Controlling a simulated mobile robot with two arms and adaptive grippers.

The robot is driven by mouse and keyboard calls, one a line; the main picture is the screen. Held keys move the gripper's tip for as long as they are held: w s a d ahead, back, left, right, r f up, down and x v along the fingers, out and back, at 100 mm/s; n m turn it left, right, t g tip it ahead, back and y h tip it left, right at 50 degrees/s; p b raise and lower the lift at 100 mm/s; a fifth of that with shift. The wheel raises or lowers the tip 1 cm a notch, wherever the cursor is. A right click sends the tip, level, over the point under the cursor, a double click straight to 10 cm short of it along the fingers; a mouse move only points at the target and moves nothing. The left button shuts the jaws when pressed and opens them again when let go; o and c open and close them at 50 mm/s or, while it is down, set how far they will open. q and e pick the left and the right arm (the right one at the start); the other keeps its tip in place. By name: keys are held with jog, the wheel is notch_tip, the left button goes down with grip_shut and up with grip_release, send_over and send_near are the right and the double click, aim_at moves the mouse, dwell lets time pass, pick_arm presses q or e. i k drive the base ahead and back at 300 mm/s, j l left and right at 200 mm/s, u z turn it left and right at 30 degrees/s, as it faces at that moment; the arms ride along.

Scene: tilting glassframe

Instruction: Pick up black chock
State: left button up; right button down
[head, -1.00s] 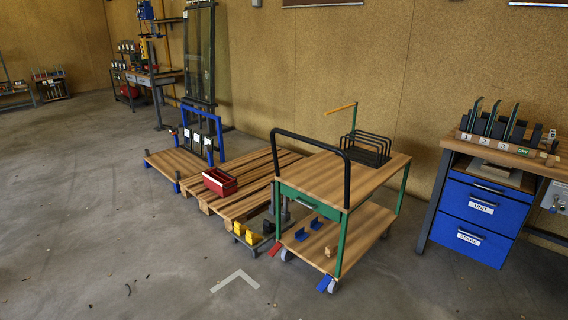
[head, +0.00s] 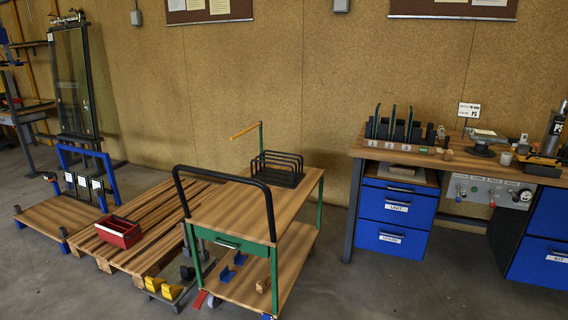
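A small low grey tray (head: 183,292) sits on the floor between the pallet and the wheeled cart. Two yellow chocks (head: 155,284) show at its front. A dark block that looks like the black chock (head: 187,272) lies behind them on the tray, partly hard to make out in the shadow. The cart's frame stands close on its right. Neither of my grippers is in view.
A wooden-topped cart (head: 232,205) with green legs and a black handle (head: 225,170) stands beside the tray. A pallet (head: 160,215) carries a red bin (head: 119,231). A workbench (head: 360,150) with blue drawers stands right. The floor at front left and between cart and bench is clear.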

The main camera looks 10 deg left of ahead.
aim_at(186, 272)
jog(key=i+j, duration=0.2)
jog(key=j, duration=0.15)
jog(key=i+j+z, duration=0.15)
jog(key=j, duration=0.2)
jog(key=i+j, duration=0.2)
jog(key=j, duration=0.15)
jog(key=i+j+z, duration=0.15)
jog(key=j, duration=0.2)
jog(key=i+j, duration=0.2)
jog(key=j, duration=0.2)
jog(key=i+j+z, duration=0.1)
jog(key=j, duration=0.25)
jog(key=i+j+z, duration=0.1)
jog(key=j, duration=0.3)
jog(key=i, duration=0.05)
